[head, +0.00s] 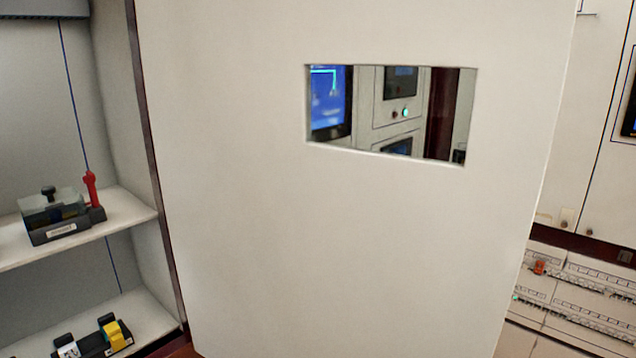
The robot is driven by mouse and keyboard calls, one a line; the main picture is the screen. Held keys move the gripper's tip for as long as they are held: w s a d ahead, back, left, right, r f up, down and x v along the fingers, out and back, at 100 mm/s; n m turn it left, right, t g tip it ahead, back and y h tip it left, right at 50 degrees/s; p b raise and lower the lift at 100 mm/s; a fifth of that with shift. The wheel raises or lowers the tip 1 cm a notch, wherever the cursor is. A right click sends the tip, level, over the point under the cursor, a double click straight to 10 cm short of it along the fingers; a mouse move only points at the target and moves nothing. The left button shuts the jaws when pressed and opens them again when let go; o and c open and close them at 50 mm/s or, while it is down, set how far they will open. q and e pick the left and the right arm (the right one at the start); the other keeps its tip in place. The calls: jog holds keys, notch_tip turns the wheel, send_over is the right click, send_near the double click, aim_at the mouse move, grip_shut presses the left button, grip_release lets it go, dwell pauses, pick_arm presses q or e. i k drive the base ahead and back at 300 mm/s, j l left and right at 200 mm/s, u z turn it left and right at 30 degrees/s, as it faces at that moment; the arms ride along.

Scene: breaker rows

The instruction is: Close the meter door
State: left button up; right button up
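The large pale door panel (350,240), which I take to be the meter door, fills the middle of the head view. It stands open, swung out towards me. Neither of my grippers is in the view.
At the left, an open compartment has an upper shelf (125,213) with a dark device (60,217) and red handle, and a lower shelf with a yellow-and-black device (100,338). Breaker rows (575,295) sit at the lower right, partly hidden by the door.

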aim_at(285, 244)
jog(key=k, duration=0.65)
jog(key=u, duration=2.15)
jog(key=k+l, duration=0.1)
jog(key=l, duration=0.45)
jog(key=k+l, duration=0.1)
jog(key=l, duration=1)
jog(key=k+l, duration=0.15)
jog(key=l, duration=0.4)
jog(key=k+l, duration=0.1)
jog(key=l, duration=0.45)
jog(key=k+l, duration=0.1)
jog(key=l, duration=0.45)
